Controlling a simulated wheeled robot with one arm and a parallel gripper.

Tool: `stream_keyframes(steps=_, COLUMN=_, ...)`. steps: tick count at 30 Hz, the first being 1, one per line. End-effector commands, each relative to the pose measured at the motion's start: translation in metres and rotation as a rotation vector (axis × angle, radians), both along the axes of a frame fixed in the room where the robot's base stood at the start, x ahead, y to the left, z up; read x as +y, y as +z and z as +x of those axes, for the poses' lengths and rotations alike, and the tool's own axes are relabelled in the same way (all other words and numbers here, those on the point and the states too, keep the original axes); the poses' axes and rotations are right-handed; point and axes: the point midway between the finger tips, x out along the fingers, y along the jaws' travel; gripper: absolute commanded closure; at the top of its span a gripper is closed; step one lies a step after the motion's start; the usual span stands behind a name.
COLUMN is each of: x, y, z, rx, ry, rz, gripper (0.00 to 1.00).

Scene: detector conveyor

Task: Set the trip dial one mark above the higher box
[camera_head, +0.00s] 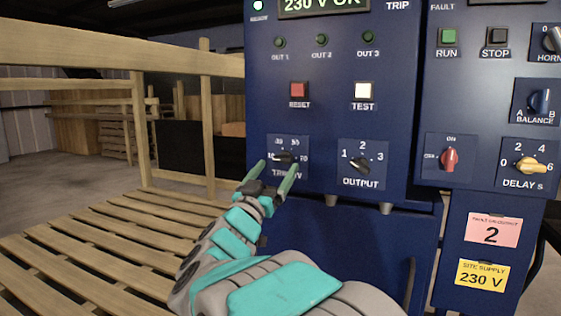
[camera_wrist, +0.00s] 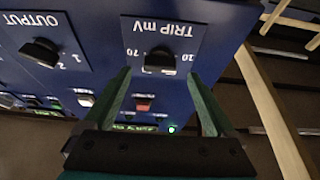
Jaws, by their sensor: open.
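The trip dial (camera_head: 284,157) is a black knob on a "TRIP mV" plate, low on the left of the blue cabinet. Its printed marks run from 10 at left to 70 at right. The dial also shows upside down in the wrist view (camera_wrist: 160,62). Which mark its pointer is on is too small to tell. My gripper (camera_head: 276,167) is open with its green fingers toward the plate, one on each side of the dial. In the wrist view the gripper (camera_wrist: 158,76) has nothing between its fingers, and the knob sits beyond the tips.
The output dial (camera_head: 362,164) is close on the right. A red reset button (camera_head: 297,90) and a white test button (camera_head: 363,91) are above. Another panel with a red switch (camera_head: 449,159) and delay dial (camera_head: 529,165) stands right. A slatted wooden platform (camera_head: 110,240) fills the lower left.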

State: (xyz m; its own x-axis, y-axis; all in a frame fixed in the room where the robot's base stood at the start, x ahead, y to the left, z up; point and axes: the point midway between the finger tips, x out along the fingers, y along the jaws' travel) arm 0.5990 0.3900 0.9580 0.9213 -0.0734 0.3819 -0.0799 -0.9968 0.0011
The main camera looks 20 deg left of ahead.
Motion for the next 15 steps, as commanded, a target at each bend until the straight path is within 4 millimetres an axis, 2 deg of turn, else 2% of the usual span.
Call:
stream_keyframes(steps=6, x=-0.003, y=0.013, z=0.025, rx=-0.001, ry=0.000, rz=0.003, gripper=0.10)
stream_keyframes(steps=15, x=-0.003, y=0.015, z=0.033, rx=-0.001, ry=0.002, rz=0.000, gripper=0.10)
